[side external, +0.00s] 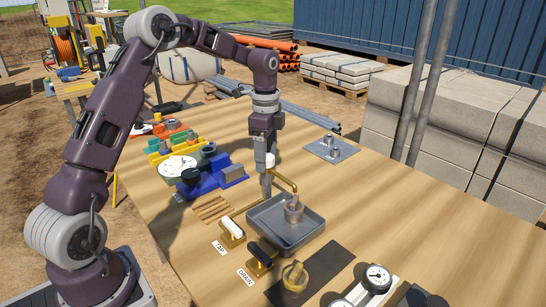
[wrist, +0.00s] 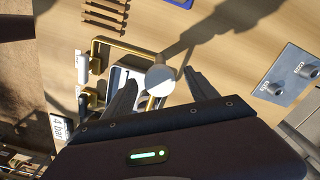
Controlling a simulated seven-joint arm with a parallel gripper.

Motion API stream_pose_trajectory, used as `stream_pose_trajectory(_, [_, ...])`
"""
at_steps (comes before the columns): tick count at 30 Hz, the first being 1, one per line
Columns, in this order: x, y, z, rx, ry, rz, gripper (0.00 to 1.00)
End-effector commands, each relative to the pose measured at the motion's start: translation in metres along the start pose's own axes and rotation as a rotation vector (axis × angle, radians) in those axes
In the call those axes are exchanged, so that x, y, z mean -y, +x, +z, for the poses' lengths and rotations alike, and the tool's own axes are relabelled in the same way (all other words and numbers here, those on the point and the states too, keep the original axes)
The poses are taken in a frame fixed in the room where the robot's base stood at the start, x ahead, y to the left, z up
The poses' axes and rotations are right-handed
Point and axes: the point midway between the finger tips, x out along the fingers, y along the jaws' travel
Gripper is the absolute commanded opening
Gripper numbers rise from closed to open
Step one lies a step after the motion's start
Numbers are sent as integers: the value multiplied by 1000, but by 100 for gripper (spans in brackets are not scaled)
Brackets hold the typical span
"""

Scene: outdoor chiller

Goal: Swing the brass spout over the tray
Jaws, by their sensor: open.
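The brass spout (side external: 286,180) is a thin bent pipe above the back of the grey metal tray (side external: 262,232) in the side view. In the wrist view the spout (wrist: 122,47) runs from the left toward a round pale knob (wrist: 160,80). My gripper (side external: 267,190) points down at the spout, near the tray's back left corner. In the wrist view my gripper (wrist: 162,78) is open, with the knob between its fingers. I cannot tell whether either finger touches it. The fingers partly hide the spout in the side view. A metal cup (side external: 294,210) stands in the tray.
A white-handled tap (side external: 232,229) and a black-handled drain valve (side external: 262,254) stand left of the tray. A dark mat with a brass-topped cup (side external: 295,277) lies in front. Tabletop right of the tray is clear.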

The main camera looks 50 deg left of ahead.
Motion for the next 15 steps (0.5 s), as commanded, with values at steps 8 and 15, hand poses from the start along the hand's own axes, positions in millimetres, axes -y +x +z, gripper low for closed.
stream_pose_trajectory(8, [0,0,0,0,-1,0,87])
stream_pose_trajectory(15, [0,-13,0,0,-2,-2,87])
